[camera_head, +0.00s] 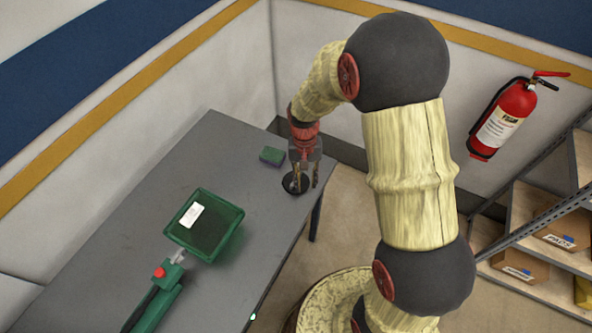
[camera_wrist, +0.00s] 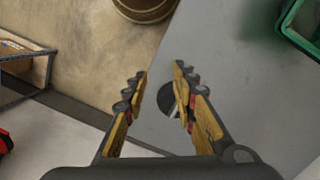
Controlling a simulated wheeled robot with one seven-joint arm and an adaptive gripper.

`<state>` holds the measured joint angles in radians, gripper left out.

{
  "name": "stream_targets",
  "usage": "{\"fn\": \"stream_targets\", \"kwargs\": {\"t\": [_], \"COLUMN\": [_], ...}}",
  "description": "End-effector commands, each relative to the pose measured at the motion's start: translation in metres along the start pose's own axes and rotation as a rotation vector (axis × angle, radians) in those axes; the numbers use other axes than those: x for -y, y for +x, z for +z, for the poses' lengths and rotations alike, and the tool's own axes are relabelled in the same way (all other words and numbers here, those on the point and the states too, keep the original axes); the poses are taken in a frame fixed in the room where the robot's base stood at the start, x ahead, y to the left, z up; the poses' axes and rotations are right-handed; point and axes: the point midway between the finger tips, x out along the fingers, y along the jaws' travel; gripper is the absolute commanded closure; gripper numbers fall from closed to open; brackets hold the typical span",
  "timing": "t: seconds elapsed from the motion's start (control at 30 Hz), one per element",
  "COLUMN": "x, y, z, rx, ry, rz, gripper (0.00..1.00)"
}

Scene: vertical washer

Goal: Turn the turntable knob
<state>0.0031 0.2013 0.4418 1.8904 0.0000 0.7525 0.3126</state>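A thin light-grey piece (camera_wrist: 172,112), perhaps the knob, shows on the disc beside that finger. Whether a finger touches it I cannot tell.
A green tray-like fixture (camera_head: 204,224) and a green device with a red button (camera_head: 159,272) stand on the table. A small green block (camera_head: 272,156) lies near the disc. A fire extinguisher (camera_head: 503,117) and shelves with boxes (camera_head: 545,222) are at the right.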

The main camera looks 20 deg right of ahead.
Motion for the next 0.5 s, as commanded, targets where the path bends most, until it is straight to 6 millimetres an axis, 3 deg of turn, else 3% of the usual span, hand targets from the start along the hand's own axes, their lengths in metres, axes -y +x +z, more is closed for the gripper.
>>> {"fn": "stream_targets", "kwargs": {"t": [0.23, 0.37, 0.5], "x": [0.02, 0.033, 0.034], "y": [0.053, 0.039, 0.038], "z": [-0.063, -0.101, -0.106], "rx": [-0.026, -0.108, -0.123], "ry": [0.23, 0.365, 0.451], "rz": [-0.012, -0.058, -0.074], "gripper": [0.73, 0.73, 0.73]}}
